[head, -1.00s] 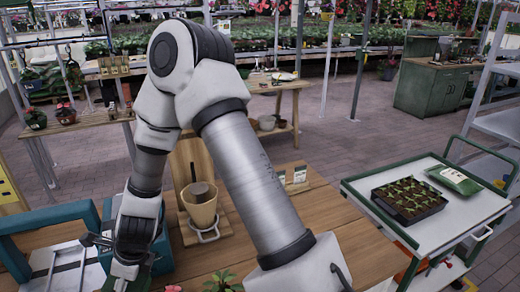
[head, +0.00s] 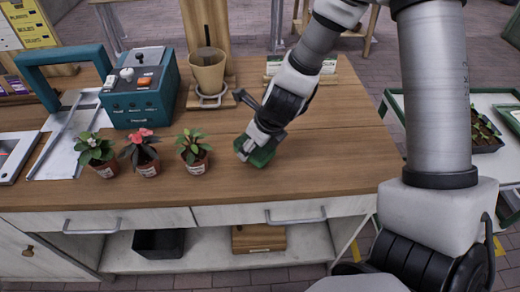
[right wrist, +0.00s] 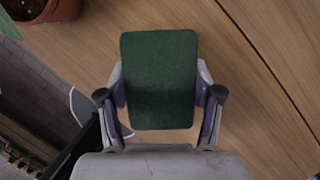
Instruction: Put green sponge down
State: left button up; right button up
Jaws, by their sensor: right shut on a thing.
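The green sponge (head: 262,154) is at the end of my right gripper (head: 255,146), over the wooden workbench (head: 335,140) to the right of the potted plants. In the right wrist view the sponge (right wrist: 160,80) sits between the two fingers of my right gripper (right wrist: 161,95), which are shut on its sides. The sponge is at or just above the wood; I cannot tell whether it touches. My left gripper is not in view.
Three small potted plants (head: 145,165) stand left of the sponge. A teal control box (head: 140,100) and a beige pot (head: 208,72) on a stand are behind. The bench to the right is clear. A white cart (head: 490,165) stands further right.

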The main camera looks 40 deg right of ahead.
aim_at(256, 154)
jog(key=f, duration=0.1)
jog(key=f+b, duration=0.2)
jog(key=shift+s+d+f, duration=0.3)
jog(key=shift+w+a, duration=0.15)
jog(key=shift+f, duration=0.15)
jog(key=o, duration=1.5)
jog(key=shift+o, duration=0.2)
jog(key=shift+r+p, duration=0.35)
jog(key=shift+r, duration=0.05)
jog(key=p+v, duration=0.8)
jog(key=v, duration=0.3)
jog(key=shift+s+r, duration=0.3)
jog(key=shift+s, duration=0.05)
